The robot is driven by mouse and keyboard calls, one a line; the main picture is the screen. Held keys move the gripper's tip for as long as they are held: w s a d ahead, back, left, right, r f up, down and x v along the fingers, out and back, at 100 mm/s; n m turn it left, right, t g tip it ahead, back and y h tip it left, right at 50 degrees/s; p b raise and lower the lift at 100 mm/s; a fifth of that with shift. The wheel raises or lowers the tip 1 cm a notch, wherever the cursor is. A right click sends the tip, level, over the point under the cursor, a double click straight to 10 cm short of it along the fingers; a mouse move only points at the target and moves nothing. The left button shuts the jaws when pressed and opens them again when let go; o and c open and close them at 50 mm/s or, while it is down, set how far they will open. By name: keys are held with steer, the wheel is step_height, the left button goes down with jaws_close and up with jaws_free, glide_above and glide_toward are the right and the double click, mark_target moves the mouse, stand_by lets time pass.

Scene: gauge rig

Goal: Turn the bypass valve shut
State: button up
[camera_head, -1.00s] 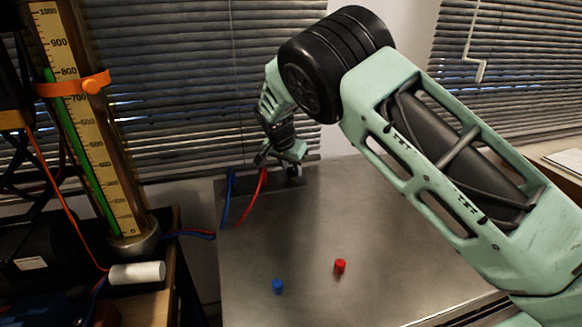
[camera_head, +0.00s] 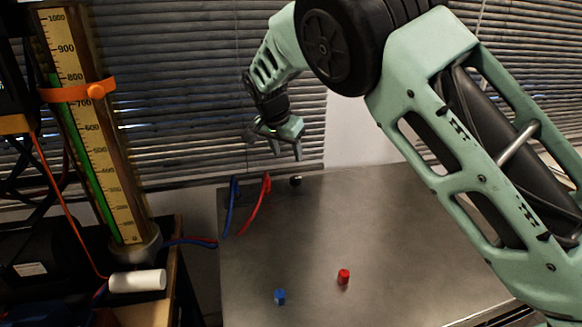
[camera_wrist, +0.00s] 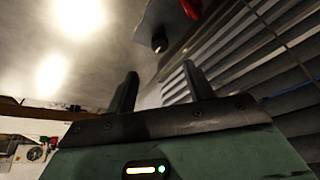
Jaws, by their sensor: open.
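My gripper (camera_head: 285,152) is open and empty, fingers pointing down, above the back edge of the grey metal table (camera_head: 310,235). A small dark knob (camera_head: 296,180) stands at that back edge, just below my fingertips and apart from them. In the wrist view the knob (camera_wrist: 159,43) lies beyond the gap between my fingers (camera_wrist: 160,75). A blue cap-like piece (camera_head: 280,297) and a red one (camera_head: 343,276) stand on the front part of the table. No label shows which of these is the bypass valve.
Red (camera_head: 257,205) and blue (camera_head: 231,205) hoses rise at the table's back left corner, close to the knob. A tall gauge tube (camera_head: 100,140) with an orange clamp (camera_head: 78,93) stands at the left. A white cylinder (camera_head: 138,280) lies by its base. Blinds hang behind. The middle of the table is clear.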

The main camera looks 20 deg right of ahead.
steer(key=v, duration=0.6)
steer(key=shift+r, duration=0.2)
steer(key=shift+s+a, duration=0.1)
steer(key=shift+s, duration=0.1)
steer(key=s+a+f+n+g+y+p, duration=0.15)
steer(key=s+n, duration=0.35)
steer(key=s, duration=0.8)
steer(key=s+a+n+g+y, duration=0.1)
steer(key=s+a+n+y, duration=0.3)
steer(key=s, duration=0.9)
steer(key=s+d+f+n+h, duration=0.1)
steer(key=s+n, duration=0.3)
steer(key=s, duration=0.4)
steer(key=s+d+f+n, duration=0.1)
steer(key=s+d+n, duration=0.2)
steer(key=s, duration=0.5)
steer(key=shift+s+d+f+n+h+p, duration=0.25)
steer(key=shift+n+h+p, duration=0.1)
steer(key=shift+n+p, duration=0.1)
